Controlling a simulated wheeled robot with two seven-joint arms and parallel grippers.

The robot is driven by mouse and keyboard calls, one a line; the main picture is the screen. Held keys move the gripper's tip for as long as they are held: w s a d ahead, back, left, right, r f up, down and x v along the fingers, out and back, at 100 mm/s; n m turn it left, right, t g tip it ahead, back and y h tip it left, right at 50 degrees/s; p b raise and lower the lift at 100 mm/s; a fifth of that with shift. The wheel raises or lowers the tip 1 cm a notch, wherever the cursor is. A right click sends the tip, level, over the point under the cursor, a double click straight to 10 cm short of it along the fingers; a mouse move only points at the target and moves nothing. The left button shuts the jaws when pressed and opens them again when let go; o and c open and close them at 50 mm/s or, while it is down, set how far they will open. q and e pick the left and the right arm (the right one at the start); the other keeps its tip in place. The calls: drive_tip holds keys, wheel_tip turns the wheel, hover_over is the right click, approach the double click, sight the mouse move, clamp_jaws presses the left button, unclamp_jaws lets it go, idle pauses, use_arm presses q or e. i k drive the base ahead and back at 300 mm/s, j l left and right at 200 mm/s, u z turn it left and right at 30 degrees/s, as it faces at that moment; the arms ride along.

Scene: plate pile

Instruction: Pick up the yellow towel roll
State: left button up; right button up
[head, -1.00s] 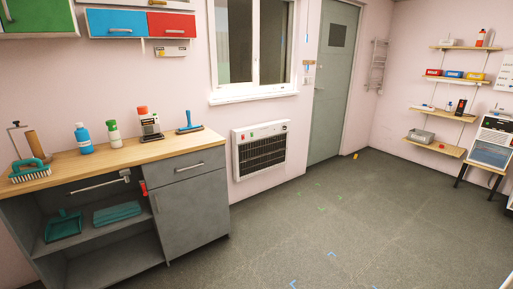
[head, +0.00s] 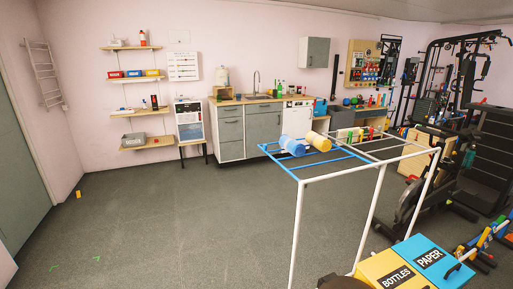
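A yellow towel roll (head: 319,141) lies on its side on top of a blue and white tube-frame rack (head: 370,170) right of the middle of the head view. A blue roll (head: 292,147) lies just to its left on the same rack. Neither of my grippers shows in the head view.
Yellow and blue bins (head: 397,270) marked bottles and paper stand at the lower right. Gym equipment (head: 450,130) crowds the right side. A grey counter with a sink (head: 250,125) stands along the back wall.

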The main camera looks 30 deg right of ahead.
sight(318, 142)
drive_tip(key=i+z, duration=0.25)
drive_tip(key=z, duration=0.2)
drive_tip(key=i+j+z, duration=0.2)
drive_tip(key=z, duration=0.3)
drive_tip(key=i+j+z, duration=0.2)
drive_tip(key=z, duration=0.25)
drive_tip(key=i+j+z, duration=0.15)
drive_tip(key=z, duration=0.3)
drive_tip(key=j+z, duration=0.45)
drive_tip(key=i+j+z, duration=0.1)
drive_tip(key=j+z, duration=0.25)
drive_tip(key=z, duration=0.15)
drive_tip(key=j+z, duration=0.45)
drive_tip(key=l, duration=0.1)
